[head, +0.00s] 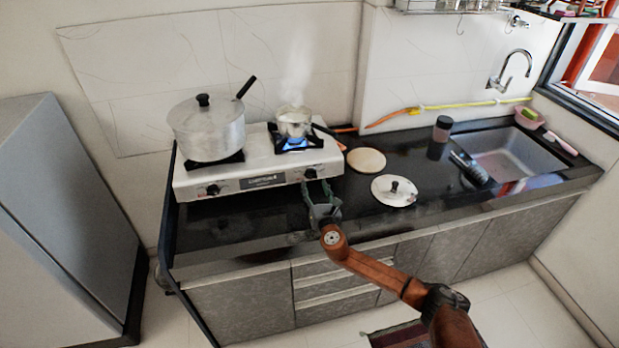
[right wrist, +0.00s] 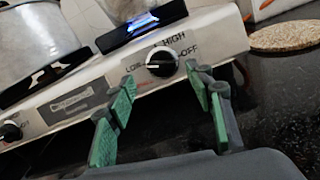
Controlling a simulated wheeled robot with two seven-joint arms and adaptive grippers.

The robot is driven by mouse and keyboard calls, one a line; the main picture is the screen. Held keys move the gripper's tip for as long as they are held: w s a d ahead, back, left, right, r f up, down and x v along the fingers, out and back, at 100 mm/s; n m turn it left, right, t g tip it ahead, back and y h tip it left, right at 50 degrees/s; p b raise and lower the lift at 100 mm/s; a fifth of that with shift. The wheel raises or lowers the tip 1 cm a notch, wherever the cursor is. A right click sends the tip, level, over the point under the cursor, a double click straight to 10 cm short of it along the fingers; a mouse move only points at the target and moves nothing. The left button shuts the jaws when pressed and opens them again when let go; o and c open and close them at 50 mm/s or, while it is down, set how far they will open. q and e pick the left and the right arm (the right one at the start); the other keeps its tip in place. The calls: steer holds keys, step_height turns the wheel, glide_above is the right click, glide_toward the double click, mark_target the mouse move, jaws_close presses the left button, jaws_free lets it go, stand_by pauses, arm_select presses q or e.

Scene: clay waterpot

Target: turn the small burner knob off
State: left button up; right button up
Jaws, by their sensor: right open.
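The small burner knob (head: 310,174) is on the right of the stove's front panel, below the lit blue flame (head: 296,143) under a small steaming pot (head: 294,120). In the right wrist view the black knob (right wrist: 162,61) has a pale pointer line and LOW, HIGH and OFF markings around it. My right gripper (head: 319,192) is open in front of this knob. In the right wrist view its green-padded fingers (right wrist: 162,108) stand apart, with the knob showing between and beyond them, not touched. My left gripper is not in view.
The stove (head: 258,180) also has a left knob (head: 213,190) below a large lidded pot (head: 208,128). A lid (head: 394,190) and a round board (head: 366,160) lie on the black counter to the right. The counter left of my gripper is clear.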

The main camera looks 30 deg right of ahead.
mark_target(312, 178)
steer(key=x, duration=0.2)
steer(key=b+x, duration=0.1)
steer(key=x, duration=0.1)
steer(key=shift+d+f, duration=0.25)
steer(key=shift+f, duration=0.05)
steer(key=shift+w, duration=0.25)
steer(key=shift+w+d+r, duration=0.1)
steer(key=shift+w, duration=0.15)
steer(key=c, duration=1.1)
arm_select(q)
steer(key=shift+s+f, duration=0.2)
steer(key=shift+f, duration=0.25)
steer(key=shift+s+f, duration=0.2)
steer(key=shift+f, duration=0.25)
arm_select(e)
steer(key=shift+c, duration=0.3)
